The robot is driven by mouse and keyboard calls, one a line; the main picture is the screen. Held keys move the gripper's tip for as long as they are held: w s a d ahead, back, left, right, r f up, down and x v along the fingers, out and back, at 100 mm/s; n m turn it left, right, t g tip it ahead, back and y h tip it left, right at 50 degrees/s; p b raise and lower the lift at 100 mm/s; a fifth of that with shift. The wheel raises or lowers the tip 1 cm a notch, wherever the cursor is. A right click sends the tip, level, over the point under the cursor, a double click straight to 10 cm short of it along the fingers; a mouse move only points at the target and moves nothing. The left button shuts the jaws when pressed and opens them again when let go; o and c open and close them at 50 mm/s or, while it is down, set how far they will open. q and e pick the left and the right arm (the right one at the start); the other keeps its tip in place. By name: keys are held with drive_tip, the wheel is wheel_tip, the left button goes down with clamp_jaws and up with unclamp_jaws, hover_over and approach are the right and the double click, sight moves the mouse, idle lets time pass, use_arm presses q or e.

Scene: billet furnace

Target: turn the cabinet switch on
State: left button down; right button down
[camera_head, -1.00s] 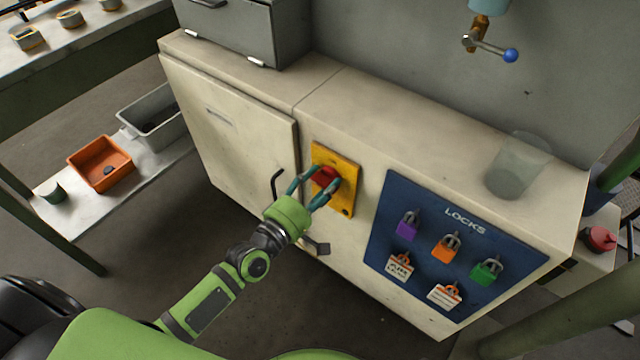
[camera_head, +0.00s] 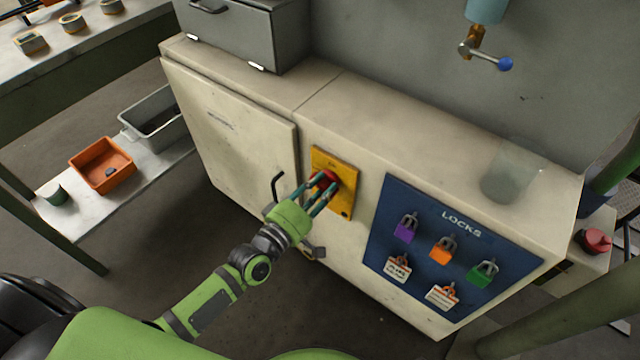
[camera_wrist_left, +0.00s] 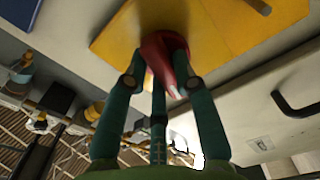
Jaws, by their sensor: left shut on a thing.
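The cabinet switch is a red knob (camera_head: 326,178) on a yellow plate (camera_head: 347,178) on the front of the pale cabinet (camera_head: 240,140). My left gripper (camera_head: 324,184) is at the plate, its teal fingers shut on the red knob. In the left wrist view the knob (camera_wrist_left: 166,60) sits between the fingers, against the yellow plate (camera_wrist_left: 215,40). The fingers hide part of the knob, and I cannot read its setting. My right gripper is not in view.
A black door handle (camera_head: 276,186) stands close left of my gripper. A blue lock board (camera_head: 400,205) with several padlocks is to the right. A clear beaker (camera_head: 510,172) stands on the cabinet top. Grey and orange bins sit at the left.

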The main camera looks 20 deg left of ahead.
use_arm(q)
drive_tip(key=m+p, duration=0.2)
drive_tip(key=m, duration=0.2)
drive_tip(key=shift+d+r+m, duration=0.1)
drive_tip(key=shift+m, duration=0.2)
drive_tip(key=m+p, duration=0.3)
drive_tip(key=m, duration=0.2)
drive_tip(key=shift+d+f+m+p, duration=0.1)
drive_tip(key=shift+m+p, duration=0.1)
drive_tip(key=shift+m, duration=0.75)
drive_tip(key=shift+a+f+m+p, duration=0.15)
drive_tip(key=shift+m+p, duration=0.1)
drive_tip(key=shift+m, duration=0.65)
drive_tip(key=shift+d+f+m+p, duration=0.1)
drive_tip(key=shift+d+m+p, duration=0.1)
drive_tip(key=shift+m, duration=0.75)
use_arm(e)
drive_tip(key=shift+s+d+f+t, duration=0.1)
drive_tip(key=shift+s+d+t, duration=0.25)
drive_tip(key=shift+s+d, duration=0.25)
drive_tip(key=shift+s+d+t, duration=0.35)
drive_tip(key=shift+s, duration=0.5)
use_arm(q)
drive_tip(key=c, duration=1)
unclamp_jaws()
